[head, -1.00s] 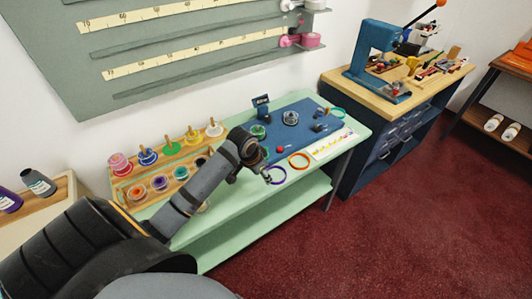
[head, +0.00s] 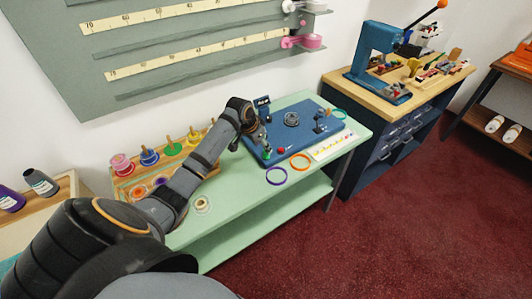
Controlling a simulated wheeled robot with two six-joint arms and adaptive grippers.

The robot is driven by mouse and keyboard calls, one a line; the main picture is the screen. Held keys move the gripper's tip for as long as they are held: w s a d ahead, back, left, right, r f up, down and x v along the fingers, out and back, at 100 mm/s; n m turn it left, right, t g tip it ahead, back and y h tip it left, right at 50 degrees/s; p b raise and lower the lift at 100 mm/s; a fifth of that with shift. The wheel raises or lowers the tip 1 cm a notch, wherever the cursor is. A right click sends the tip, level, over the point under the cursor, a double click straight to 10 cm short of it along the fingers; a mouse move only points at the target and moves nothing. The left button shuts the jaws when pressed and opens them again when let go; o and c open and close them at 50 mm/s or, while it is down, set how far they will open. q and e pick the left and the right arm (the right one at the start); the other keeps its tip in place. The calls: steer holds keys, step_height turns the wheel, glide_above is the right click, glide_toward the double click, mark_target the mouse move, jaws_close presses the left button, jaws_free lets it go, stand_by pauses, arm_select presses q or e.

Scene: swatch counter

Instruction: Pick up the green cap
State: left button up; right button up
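My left arm reaches in from the left over the green counter, and my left gripper (head: 264,146) points down at the left part of the blue mat (head: 296,143). A small patch of green, apparently the green cap (head: 267,154), shows right at the fingertips. The fingers are too small and dark to tell whether they are open or shut on it. A green spool (head: 173,147) stands on the wooden rack, apart from the gripper. My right gripper is out of view.
A red ball-like piece (head: 281,150) and a round grey piece (head: 291,119) are on the mat. A purple ring (head: 276,176) and an orange ring (head: 300,162) lie in front. A small dark stand (head: 262,103) is behind. My arm hides part of the wooden rack (head: 124,183).

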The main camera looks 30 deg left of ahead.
arm_select(q)
steer(key=x, duration=0.4)
steer(key=shift+w+d+f+p, duration=0.25)
steer(key=shift+f+p, duration=0.05)
steer(key=shift+s, duration=0.1)
steer(key=c, duration=0.8)
steer(key=shift+c, duration=0.2)
